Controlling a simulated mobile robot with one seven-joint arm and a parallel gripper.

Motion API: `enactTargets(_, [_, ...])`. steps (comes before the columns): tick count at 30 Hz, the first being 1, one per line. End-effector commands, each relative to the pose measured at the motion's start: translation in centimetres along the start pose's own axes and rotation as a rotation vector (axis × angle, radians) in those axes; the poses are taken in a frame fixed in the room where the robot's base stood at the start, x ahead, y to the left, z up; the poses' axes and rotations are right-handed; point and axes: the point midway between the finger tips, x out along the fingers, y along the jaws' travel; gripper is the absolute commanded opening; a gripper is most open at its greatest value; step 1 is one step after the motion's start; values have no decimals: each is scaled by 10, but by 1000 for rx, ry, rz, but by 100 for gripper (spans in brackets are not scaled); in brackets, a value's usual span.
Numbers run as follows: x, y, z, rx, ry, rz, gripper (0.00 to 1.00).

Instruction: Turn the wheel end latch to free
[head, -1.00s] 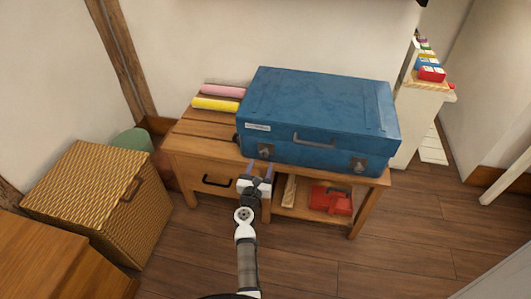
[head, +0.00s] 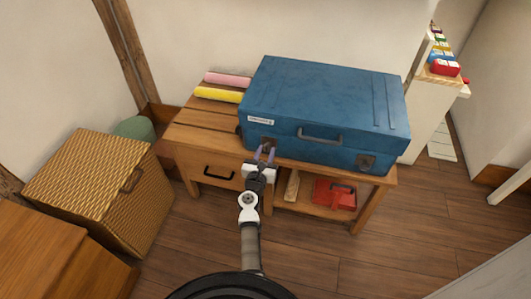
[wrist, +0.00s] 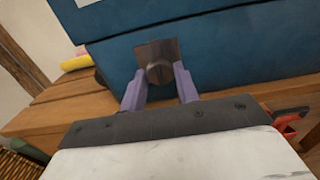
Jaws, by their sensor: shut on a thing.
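A blue suitcase (head: 325,105) lies flat on a wooden bench, with a grey handle on its front. Its left latch (head: 268,143), a dark metal plate with a round knob, shows close up in the wrist view (wrist: 159,72). My gripper (head: 265,154) reaches up to this latch from the front. Its two purple fingers (wrist: 159,79) stand either side of the knob, shut on it. The finger contact is partly hidden by the knob. The right latch (head: 366,162) is apart from my gripper. A dark rounded part shows at the suitcase's left end.
The bench (head: 192,136) has a drawer with a black handle and an open shelf holding a red toolbox (head: 334,193). Pink and yellow rolls (head: 218,95) lie left of the suitcase. A wicker chest (head: 100,190) stands at left. The floor at front right is clear.

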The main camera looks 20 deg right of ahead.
Motion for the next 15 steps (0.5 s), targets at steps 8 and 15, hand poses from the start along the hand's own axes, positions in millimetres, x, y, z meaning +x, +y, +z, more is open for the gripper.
enactTargets(8, [0, 0, 0, -4, 0, 0, 8])
enactTargets(15, [0, 0, 2, -68, 0, 0, 8])
